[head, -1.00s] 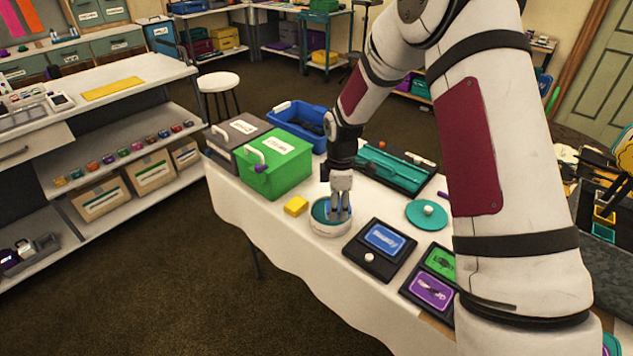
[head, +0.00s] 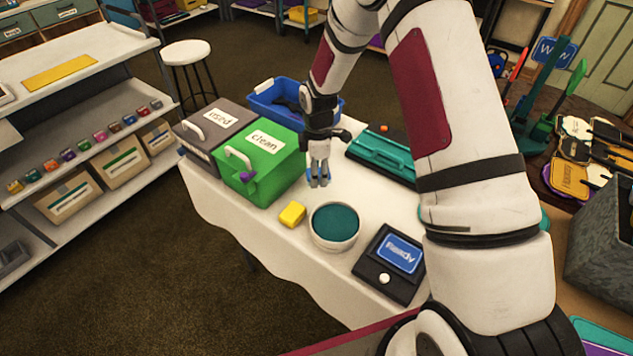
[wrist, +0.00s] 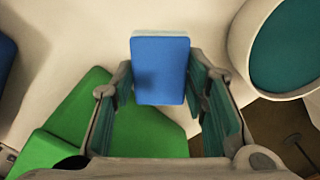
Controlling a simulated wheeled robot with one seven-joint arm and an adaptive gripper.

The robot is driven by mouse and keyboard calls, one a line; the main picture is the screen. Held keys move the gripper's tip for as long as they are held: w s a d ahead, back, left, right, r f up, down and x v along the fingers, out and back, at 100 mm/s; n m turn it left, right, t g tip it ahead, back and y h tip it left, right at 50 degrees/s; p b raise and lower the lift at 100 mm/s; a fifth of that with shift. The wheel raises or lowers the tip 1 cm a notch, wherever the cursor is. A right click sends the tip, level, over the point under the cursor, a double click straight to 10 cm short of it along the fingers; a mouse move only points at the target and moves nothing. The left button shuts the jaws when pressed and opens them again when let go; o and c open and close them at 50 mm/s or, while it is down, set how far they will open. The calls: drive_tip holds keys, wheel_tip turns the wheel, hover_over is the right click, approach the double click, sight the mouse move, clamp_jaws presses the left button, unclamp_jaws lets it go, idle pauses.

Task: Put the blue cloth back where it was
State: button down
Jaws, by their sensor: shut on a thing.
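My gripper (head: 319,180) points down over the white table, just right of the green bin. It is shut on the blue cloth (wrist: 160,70), a folded, pad-like block with a paler far edge between the fingers in the wrist view. In the head view only a little of the blue cloth (head: 311,175) shows around the fingertips. I cannot tell whether it touches the table. The green bin (head: 262,185), labelled "clean", has its lid down. A white round tub (head: 336,243) with a teal inside stands in front of the gripper.
A grey bin (head: 197,150) labelled "used" stands left of the green one. A blue crate (head: 262,106) is behind them. A yellow block (head: 292,214) lies by the tub.

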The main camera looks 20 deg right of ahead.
sight(317, 191)
drive_tip(key=shift+f, duration=2.4)
drive_tip(key=shift+f, duration=0.15)
drive_tip(key=c, duration=0.9)
unclamp_jaws()
drive_tip(key=shift+c, duration=0.2)
wheel_tip(317, 191, up, 13)
drive_tip(key=shift+s+f, duration=0.15)
drive_tip(key=s+d+r+m+t+h, duration=0.1)
drive_tip(key=s+r+m, duration=0.4)
drive_tip(key=r, duration=0.6)
drive_tip(key=s+r+m+t, duration=0.1)
drive_tip(key=s+r+m, duration=0.2)
drive_tip(key=s+r, duration=0.6)
drive_tip(key=s+r+m+t, duration=0.1)
drive_tip(key=s+r+m, duration=0.2)
drive_tip(key=s, duration=0.6)
drive_tip(key=s+r+m+t, duration=0.1)
drive_tip(key=s+r+m, duration=0.2)
drive_tip(key=s, duration=0.6)
drive_tip(key=shift+a+r+m+y, duration=0.25)
drive_tip(key=shift+r+m+y, duration=0.15)
drive_tip(key=shift+m, duration=0.7)
